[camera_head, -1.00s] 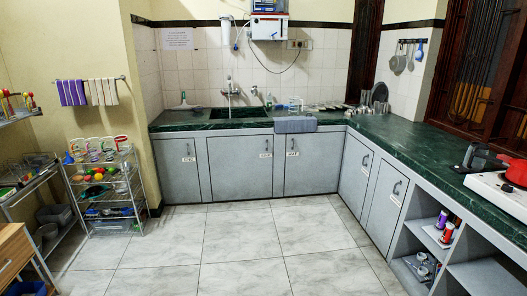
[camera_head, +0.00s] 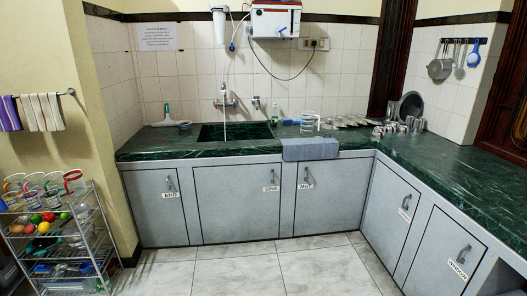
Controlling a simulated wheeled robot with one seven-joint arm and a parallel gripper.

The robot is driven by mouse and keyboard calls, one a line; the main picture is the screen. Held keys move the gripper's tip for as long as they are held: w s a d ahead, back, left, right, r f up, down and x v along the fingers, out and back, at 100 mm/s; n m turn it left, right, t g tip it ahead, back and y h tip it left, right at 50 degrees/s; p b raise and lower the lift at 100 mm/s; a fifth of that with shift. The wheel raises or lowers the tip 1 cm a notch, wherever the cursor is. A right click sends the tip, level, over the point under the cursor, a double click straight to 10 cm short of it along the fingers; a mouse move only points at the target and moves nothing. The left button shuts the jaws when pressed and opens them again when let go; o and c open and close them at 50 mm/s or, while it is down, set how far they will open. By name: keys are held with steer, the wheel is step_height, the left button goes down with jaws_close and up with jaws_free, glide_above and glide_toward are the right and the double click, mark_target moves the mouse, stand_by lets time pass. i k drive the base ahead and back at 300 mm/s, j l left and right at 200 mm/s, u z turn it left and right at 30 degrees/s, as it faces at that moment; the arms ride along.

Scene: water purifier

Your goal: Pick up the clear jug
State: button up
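A clear jug (camera_head: 309,122) with a pale handle on its right stands upright on the dark green counter (camera_head: 350,143), right of the sink and behind the grey cloth. It is small in view and its contents cannot be made out. My gripper is not in view.
A sink (camera_head: 235,132) with running-looking tap (camera_head: 225,104) lies left of the jug. A grey cloth (camera_head: 310,148) hangs over the counter edge. Metal cups (camera_head: 390,129) stand to the right. A wire rack (camera_head: 60,240) stands at the left. The tiled floor (camera_head: 265,268) ahead is clear.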

mark_target(307, 117)
steer(key=i, duration=0.95)
steer(key=i+z, duration=0.1)
steer(key=i, duration=0.8)
steer(key=i+j, duration=0.15)
steer(key=i, duration=0.8)
steer(key=i+j, duration=0.1)
steer(key=i, duration=0.85)
steer(key=i+j+z, duration=0.15)
steer(key=i+z, duration=0.2)
steer(key=i, duration=0.25)
